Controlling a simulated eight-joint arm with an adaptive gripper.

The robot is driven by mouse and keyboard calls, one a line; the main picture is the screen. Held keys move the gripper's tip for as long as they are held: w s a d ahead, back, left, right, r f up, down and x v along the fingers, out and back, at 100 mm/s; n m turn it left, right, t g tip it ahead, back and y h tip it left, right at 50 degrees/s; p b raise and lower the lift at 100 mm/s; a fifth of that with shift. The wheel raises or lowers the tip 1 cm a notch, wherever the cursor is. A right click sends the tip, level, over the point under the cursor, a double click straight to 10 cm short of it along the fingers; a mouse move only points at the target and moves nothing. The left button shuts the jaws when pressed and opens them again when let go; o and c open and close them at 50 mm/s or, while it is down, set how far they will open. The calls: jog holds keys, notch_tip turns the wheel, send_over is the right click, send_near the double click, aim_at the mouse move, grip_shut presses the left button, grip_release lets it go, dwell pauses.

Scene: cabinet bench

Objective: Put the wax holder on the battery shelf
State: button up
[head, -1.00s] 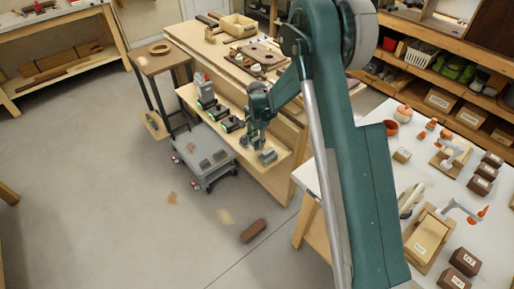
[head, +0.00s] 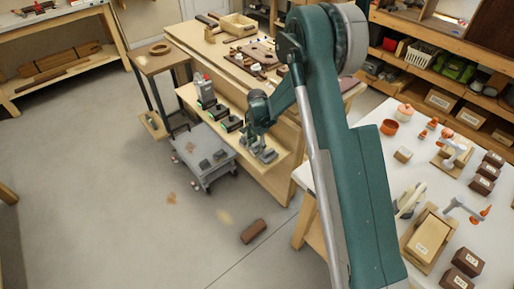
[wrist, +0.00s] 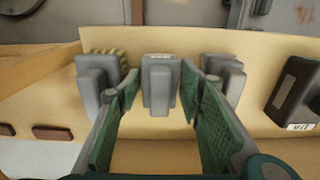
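A wooden shelf (wrist: 250,60) on the bench side holds three grey blocks with stepped fronts. The middle grey block (wrist: 158,85) has a small white label too blurred to read. A left grey block (wrist: 98,80) and a right grey block (wrist: 222,78) stand beside it. I cannot tell which thing is the wax holder. My gripper (wrist: 160,105) is open, its green-padded fingers on either side of the middle block, with gaps visible. In the head view my gripper (head: 258,142) is at the shelf, partly hiding the grey blocks (head: 268,155).
A dark labelled block (wrist: 297,92) stands right of the grey ones. Dark green-marked units (head: 230,123) stand farther along the shelf (head: 285,172). A grey wheeled cart (head: 205,165) stands in front. A brown block (head: 254,231) lies on the otherwise mostly clear floor.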

jog(key=shift+o, duration=0.5)
jog(key=shift+r, duration=0.2)
notch_tip(320, 180, up, 12)
jog(key=p, duration=0.2)
jog(key=shift+p, duration=0.3)
dwell(0.5)
notch_tip(320, 180, up, 16)
jog(key=n+t, duration=0.2)
send_over(258, 143)
jog(key=s+d, duration=0.6)
jog(key=d, duration=0.3)
jog(key=s+d+r+n+t, duration=0.1)
jog(key=s+d+r+n, duration=0.1)
jog(key=s+d+r, duration=0.75)
jog(key=s+d+r+n+t, duration=0.1)
jog(key=s+d, duration=0.2)
jog(key=s, duration=0.6)
jog(key=s+d+r+n+t, duration=0.1)
jog(key=s+d, duration=0.3)
jog(key=s, duration=0.5)
jog(key=s+d+r+n+t, duration=0.2)
jog(key=s+d+n, duration=0.1)
jog(key=s, duration=0.6)
jog(key=shift+s+d, duration=0.35)
jog(key=shift+d, duration=0.05)
